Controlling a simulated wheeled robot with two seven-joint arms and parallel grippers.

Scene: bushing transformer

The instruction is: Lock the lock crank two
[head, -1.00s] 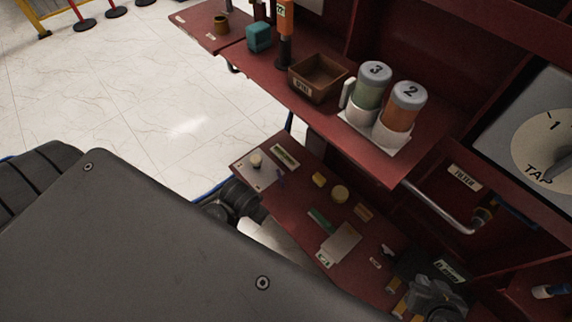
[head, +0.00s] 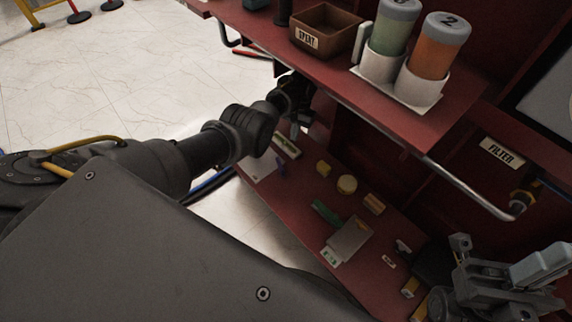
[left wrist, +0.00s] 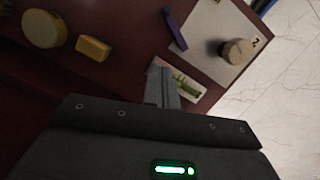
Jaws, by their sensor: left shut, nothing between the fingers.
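My left gripper (head: 297,127) reaches in from the left, under the upper shelf, over the far left end of the lower red panel. In the left wrist view its fingers (left wrist: 161,72) are shut with nothing between them, in front of a green-marked label (left wrist: 186,84). Close by is a pale plate (left wrist: 222,32) with a round beige knob (left wrist: 236,51) and a blue-purple bar (left wrist: 174,28). I cannot read which part is lock crank two. A grey jointed shape (head: 500,285) at the lower right looks like my right gripper; its jaw state is unclear.
On the lower panel lie a round yellow piece (head: 347,184), a yellow block (head: 374,204) and a grey plate (head: 349,240). The upper shelf holds a brown box (head: 327,31) and jars, one marked 2 (head: 440,45). A metal rail (head: 465,187) runs along its right side.

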